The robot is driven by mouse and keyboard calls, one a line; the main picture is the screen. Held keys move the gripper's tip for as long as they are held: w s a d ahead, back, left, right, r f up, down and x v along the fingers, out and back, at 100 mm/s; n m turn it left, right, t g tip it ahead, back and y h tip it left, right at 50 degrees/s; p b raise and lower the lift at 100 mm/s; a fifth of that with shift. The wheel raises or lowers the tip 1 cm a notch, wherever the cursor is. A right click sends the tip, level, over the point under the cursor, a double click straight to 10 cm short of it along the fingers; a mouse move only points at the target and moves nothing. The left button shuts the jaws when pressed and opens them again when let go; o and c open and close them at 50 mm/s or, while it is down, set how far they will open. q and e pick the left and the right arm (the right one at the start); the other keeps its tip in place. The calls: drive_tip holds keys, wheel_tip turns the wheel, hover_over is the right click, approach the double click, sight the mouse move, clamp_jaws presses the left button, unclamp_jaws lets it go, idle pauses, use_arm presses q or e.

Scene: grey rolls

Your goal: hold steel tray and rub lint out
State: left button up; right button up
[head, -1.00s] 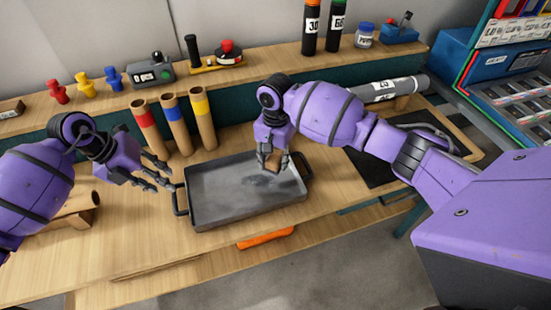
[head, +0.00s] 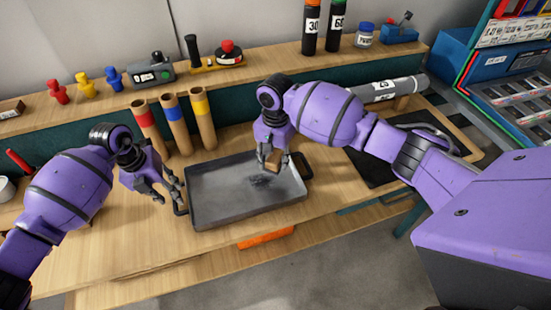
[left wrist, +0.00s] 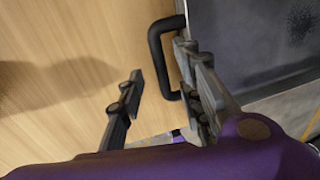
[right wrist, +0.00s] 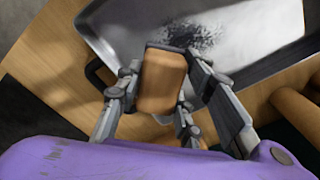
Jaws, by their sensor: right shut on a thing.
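The steel tray (head: 225,207) lies flat on the bench, with a black handle at each end. A patch of dark lint (head: 262,181) lies on its floor; the lint also shows in the right wrist view (right wrist: 195,35). My left gripper (head: 172,193) is open at the tray's left handle (left wrist: 157,58). In the left wrist view the handle's bar shows between the spread fingertips; contact cannot be told. My right gripper (head: 269,164) is shut on a tan block (right wrist: 161,80), held over the tray's right part, close to the lint. Whether the block touches the tray is unclear.
Three cardboard tubes (head: 176,125) with red, blue and yellow bands stand behind the tray. A raised shelf (head: 270,66) at the back holds bottles and small tools. A dark mat (head: 380,165) lies to the right. An orange object (head: 265,238) shows below the bench's front edge.

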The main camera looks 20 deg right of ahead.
use_arm(q)
drive_tip(key=shift+d+f, duration=0.25)
drive_tip(key=shift+f, duration=1.05)
clamp_jaws()
